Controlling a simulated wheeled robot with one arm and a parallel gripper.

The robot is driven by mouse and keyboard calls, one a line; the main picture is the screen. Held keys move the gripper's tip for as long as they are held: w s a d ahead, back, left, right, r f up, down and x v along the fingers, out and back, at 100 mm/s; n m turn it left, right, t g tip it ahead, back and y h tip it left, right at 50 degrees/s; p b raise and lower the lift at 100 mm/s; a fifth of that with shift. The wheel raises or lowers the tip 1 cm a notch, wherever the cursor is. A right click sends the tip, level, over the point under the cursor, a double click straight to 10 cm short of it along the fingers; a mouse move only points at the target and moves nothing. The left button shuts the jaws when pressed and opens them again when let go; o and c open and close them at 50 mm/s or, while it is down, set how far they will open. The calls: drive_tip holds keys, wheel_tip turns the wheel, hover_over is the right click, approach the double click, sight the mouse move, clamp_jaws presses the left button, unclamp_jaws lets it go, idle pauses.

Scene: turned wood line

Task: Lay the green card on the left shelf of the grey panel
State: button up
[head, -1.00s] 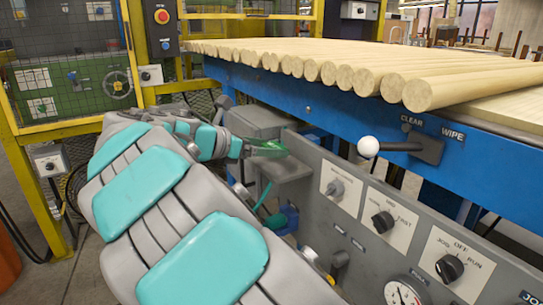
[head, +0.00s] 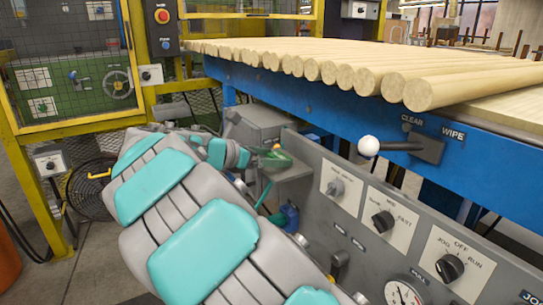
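The green card (head: 279,160) is small in the view, at the far left end of the grey panel (head: 318,238). It is at the tip of my gripper (head: 262,157), over or on the small grey left shelf (head: 292,173). I cannot tell whether the card touches the shelf or hangs just above it. My gripper points right from the end of my teal and grey arm. Its fingers are too small and partly hidden, so I cannot see whether they grip the card.
A blue table edge (head: 300,98) with several wooden rods (head: 340,70) overhangs the panel. A white-knobbed lever (head: 369,146) sticks out from it. The panel carries knobs and a gauge (head: 403,294). A yellow fence (head: 20,185) and a floor fan (head: 90,188) stand left.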

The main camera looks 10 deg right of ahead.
drive_tip(key=shift+o, duration=0.9)
drive_tip(key=shift+r, duration=0.15)
drive_tip(key=v, duration=1.2)
